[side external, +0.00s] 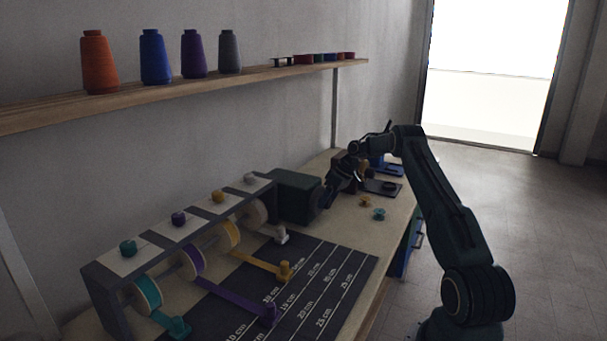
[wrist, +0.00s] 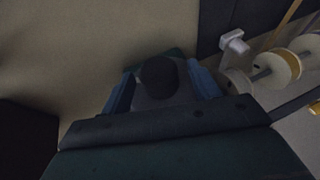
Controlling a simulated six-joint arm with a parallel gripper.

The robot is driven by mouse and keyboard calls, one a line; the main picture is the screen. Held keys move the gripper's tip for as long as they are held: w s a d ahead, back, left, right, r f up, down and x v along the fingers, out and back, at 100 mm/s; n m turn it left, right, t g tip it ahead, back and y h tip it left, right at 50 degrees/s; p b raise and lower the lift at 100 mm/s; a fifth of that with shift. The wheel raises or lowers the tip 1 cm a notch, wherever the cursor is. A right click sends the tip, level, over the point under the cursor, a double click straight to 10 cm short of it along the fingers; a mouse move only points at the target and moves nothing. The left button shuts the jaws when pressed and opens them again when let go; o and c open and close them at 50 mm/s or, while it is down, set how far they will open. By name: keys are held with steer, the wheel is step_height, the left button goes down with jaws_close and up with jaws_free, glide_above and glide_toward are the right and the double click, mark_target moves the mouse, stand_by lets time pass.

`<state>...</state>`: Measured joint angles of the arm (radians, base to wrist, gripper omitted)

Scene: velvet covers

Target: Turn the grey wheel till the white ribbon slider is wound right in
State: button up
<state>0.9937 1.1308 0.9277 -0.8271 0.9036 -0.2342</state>
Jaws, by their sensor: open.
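The white slider (side external: 281,235) sits on the dark measuring mat, a short way out from the white spool (side external: 256,213) at the far end of the rack. It also shows at the upper right of the wrist view (wrist: 235,43). A dark green box (side external: 293,196) stands at that end of the rack. My gripper (side external: 331,192) is beside the box's right end. In the wrist view its open blue fingers (wrist: 162,88) stand on either side of a dark grey round part (wrist: 158,76), apparently the grey wheel. I cannot tell whether they touch it. In the side view the wheel is hidden.
Yellow (side external: 284,271), purple (side external: 267,315) and teal (side external: 179,327) sliders lie on ribbons along the mat (side external: 330,285). Coloured knobs top the rack. A shelf (side external: 190,88) with thread cones hangs above.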

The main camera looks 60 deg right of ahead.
steer(key=shift+r, duration=0.1)
steer(key=v, duration=0.7)
steer(key=shift+r, duration=0.2)
steer(key=shift+s, duration=0.1)
stand_by(0.6)
